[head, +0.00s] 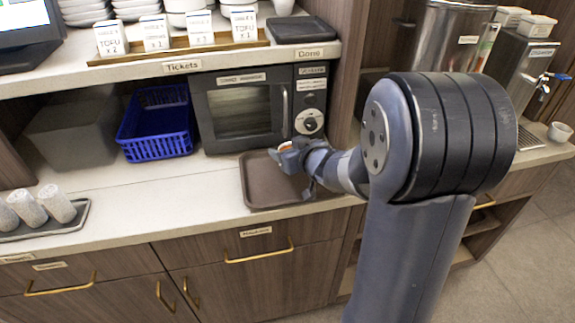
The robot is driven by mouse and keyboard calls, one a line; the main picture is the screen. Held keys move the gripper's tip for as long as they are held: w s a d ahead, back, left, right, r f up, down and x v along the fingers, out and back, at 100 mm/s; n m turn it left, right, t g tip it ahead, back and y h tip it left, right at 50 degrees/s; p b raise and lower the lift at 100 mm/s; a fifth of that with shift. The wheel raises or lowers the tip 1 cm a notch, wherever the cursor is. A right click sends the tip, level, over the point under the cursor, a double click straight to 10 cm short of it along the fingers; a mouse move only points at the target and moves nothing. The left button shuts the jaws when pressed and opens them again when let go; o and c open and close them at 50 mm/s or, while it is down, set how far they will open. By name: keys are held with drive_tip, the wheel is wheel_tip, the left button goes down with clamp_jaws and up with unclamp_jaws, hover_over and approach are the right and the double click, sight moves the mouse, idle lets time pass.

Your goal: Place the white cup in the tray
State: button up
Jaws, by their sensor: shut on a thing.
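My gripper (281,156) is over the back right part of a brown rectangular tray (256,187) on the counter in front of the microwave. It is shut on a small white cup (287,146) with something orange-brown showing at its top. The gripper and wrist hide most of the cup. I cannot tell whether the cup touches the tray. The visible part of the tray is empty. Another small light cup (561,132) stands at the far right, near the dispensers.
A microwave (240,112) stands close behind the tray, and a blue basket (157,124) is left of it. Several speckled cups (57,204) lie on a grey tray (50,232) at far left. The counter between is clear. A shelf (215,60) overhangs the back.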

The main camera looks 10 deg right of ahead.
drive_tip(key=shift+f+b, duration=0.45)
drive_tip(key=shift+f, duration=1.35)
drive_tip(key=shift+f, duration=0.15)
drive_tip(key=o, duration=1.2)
drive_tip(key=shift+r, duration=0.25)
drive_tip(key=p+v, duration=0.2)
drive_tip(key=v, duration=0.9)
drive_tip(key=shift+s+r+p, duration=0.1)
drive_tip(key=shift+p, duration=0.25)
drive_tip(key=shift+s+d, duration=0.1)
drive_tip(key=shift+s, duration=0.25)
